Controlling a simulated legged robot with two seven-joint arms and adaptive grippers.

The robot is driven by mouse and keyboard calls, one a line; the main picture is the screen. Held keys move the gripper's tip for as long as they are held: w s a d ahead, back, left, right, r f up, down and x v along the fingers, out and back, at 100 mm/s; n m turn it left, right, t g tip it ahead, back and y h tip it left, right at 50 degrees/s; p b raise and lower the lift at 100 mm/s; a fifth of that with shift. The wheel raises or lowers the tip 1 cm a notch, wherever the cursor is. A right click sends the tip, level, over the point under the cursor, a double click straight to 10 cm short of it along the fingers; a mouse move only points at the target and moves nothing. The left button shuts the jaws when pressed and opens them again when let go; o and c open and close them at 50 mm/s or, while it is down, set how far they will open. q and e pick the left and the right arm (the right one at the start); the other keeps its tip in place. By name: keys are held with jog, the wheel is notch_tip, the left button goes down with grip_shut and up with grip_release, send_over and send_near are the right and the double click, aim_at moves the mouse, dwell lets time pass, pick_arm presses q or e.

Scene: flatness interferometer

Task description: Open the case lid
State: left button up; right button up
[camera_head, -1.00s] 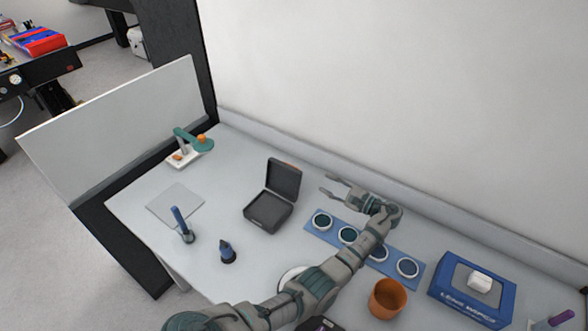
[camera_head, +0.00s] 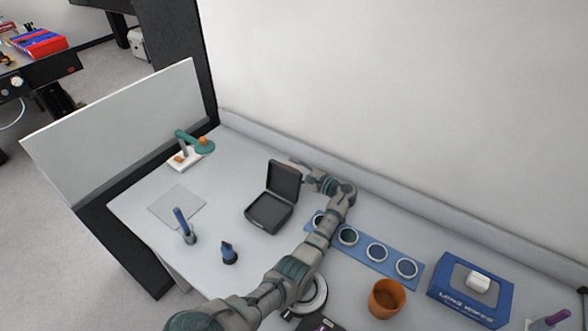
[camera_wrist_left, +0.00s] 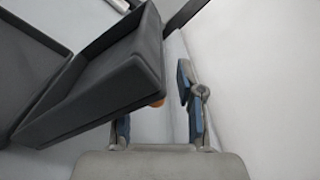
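The dark grey case stands on the bench in the head view. Its lid (camera_head: 285,180) is raised roughly upright above its base (camera_head: 268,213). My left gripper (camera_head: 306,173) is at the right rear side of the lid, its fingertips partly hidden behind it. In the left wrist view the gripper (camera_wrist_left: 155,105) has its fingers spread, with nothing held between them. The case lid (camera_wrist_left: 110,75) fills the upper left there and overlaps the left finger. Whether it touches that finger I cannot tell. My right gripper is not in view.
A blue strip (camera_head: 345,255) with several round lenses lies under and beside my left arm. An orange cup (camera_head: 386,298) and a blue wipes box (camera_head: 470,292) stand at the right. A wall runs behind.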

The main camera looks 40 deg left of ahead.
pick_arm(q)
jog(key=shift+a+f, duration=0.2)
jog(key=shift+a, duration=0.35)
jog(key=c, duration=0.5)
jog(key=shift+a, duration=0.15)
grip_shut()
jog(key=shift+r, duration=0.15)
jog(key=shift+s+d+r+n+p, duration=0.2)
jog(key=shift+s+r+n+p, duration=0.5)
jog(key=shift+s+n, duration=0.3)
jog(key=shift+w+f, duration=0.1)
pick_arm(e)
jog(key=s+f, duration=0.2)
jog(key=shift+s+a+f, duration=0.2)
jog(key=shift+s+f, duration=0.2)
pick_arm(q)
jog(key=o, duration=0.5)
grip_release()
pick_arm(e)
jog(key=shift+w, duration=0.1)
pick_arm(q)
jog(key=shift+d, duration=0.1)
